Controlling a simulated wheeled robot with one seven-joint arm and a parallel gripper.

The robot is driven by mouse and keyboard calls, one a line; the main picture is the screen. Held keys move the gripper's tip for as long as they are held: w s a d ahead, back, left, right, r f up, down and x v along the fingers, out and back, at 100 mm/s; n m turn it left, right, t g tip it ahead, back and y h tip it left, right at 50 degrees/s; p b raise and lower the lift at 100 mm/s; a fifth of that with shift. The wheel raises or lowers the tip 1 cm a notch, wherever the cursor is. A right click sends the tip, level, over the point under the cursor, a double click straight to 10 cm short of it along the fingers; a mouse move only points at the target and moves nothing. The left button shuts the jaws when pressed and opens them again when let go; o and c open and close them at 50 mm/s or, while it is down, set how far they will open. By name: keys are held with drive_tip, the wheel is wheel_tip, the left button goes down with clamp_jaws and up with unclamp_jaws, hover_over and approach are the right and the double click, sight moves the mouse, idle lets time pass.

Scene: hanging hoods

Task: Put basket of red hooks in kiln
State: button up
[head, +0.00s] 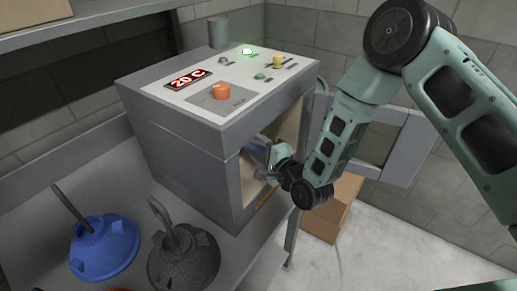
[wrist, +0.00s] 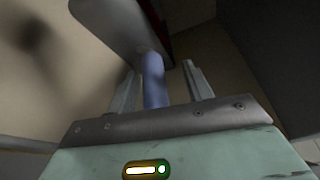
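The kiln (head: 185,160) is a grey box with a sloped white control panel reading 20 C. Its door (head: 385,140) stands open to the right. My arm reaches in through the opening, and my gripper (head: 268,165) is just inside it, partly hidden by the kiln wall. In the wrist view, a blue bar (wrist: 153,80) stands between the two fingers of my gripper (wrist: 160,75), with a gap showing on each side. The bar meets a grey plate (wrist: 110,18), with a little red behind it. Whether these belong to the basket of red hooks I cannot tell.
A blue hood-shaped piece (head: 105,248) and a dark speckled one (head: 183,262) stand on the grey table (head: 40,205) left of the kiln. A cardboard box (head: 325,222) is on the floor below the door. A shelf (head: 90,22) hangs at upper left.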

drive_tip(key=shift+s+d+f, duration=0.1)
drive_tip(key=shift+s, duration=0.05)
drive_tip(key=shift+s+d, duration=0.25)
drive_tip(key=shift+s, duration=0.05)
drive_tip(key=p+v, duration=0.2)
drive_tip(key=v, duration=1.4)
drive_tip(key=shift+s, duration=0.25)
drive_tip(key=shift+a, duration=0.1)
